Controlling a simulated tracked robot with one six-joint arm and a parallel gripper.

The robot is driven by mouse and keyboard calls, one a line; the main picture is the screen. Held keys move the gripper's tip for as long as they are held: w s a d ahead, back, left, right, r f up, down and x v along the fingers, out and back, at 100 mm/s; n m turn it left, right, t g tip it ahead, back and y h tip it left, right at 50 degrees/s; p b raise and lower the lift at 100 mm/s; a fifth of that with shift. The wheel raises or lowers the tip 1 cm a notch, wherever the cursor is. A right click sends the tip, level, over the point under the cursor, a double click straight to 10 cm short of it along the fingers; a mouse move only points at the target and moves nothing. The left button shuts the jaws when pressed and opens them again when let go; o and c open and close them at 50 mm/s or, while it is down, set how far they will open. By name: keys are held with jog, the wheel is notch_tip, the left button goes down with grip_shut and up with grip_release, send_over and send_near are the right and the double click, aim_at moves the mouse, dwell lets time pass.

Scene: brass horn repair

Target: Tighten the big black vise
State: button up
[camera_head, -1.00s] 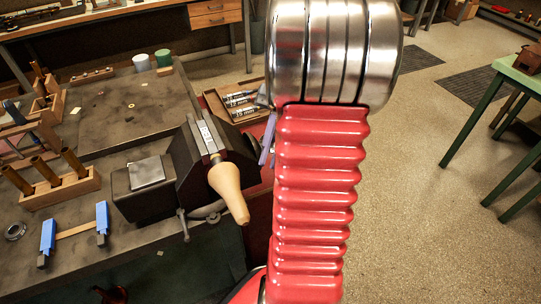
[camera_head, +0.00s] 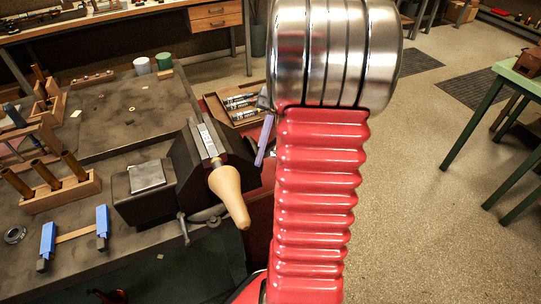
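The big black vise (camera_head: 184,172) is mounted at the front right corner of the workbench. A tan, bulb-ended wooden piece (camera_head: 229,193) sticks out from its jaws toward the front. The vise's handle bar (camera_head: 184,228) hangs below at the front. How tightly the jaws are closed cannot be told. My red bellows arm stands just right of the vise and hides part of its right side. A purple-grey part (camera_head: 265,140) shows between the vise and my arm; I cannot tell what it is. My gripper's fingers are not identifiable in this view.
Left of the vise are a wooden rack with brass tubes (camera_head: 60,187), a blue-jawed clamp (camera_head: 75,236) and a metal ring (camera_head: 15,235). A green table (camera_head: 522,76) stands right; the floor between is open.

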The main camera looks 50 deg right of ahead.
jog(key=v, duration=0.7)
jog(key=shift+d, duration=0.1)
jog(key=shift+t, duration=0.3)
jog(key=c, duration=0.4)
jog(key=shift+f+n+t+h, duration=0.15)
jog(key=shift+n+t+h, duration=0.15)
jog(key=shift+n+t, duration=0.35)
jog(key=c, duration=0.3)
jog(key=n+t, duration=0.1)
jog(key=n+t+h, duration=0.1)
jog(key=t, duration=0.1)
jog(key=shift+w, duration=0.3)
grip_shut()
jog(key=shift+s+d+r+n+t+h, duration=0.1)
jog(key=shift+d+r+n+t+h, duration=0.1)
jog(key=shift+r+n+t+h, duration=1)
jog(key=shift+s+d+r+n+t+h, duration=0.2)
jog(key=shift+r+n+t+h, duration=0.4)
jog(key=shift+n+t+h, duration=0.7)
jog(key=shift+s+d+r+n+t+h, duration=0.1)
jog(key=shift+d+r+n+t+h, duration=0.1)
jog(key=shift+r+n+t+h, duration=1.05)
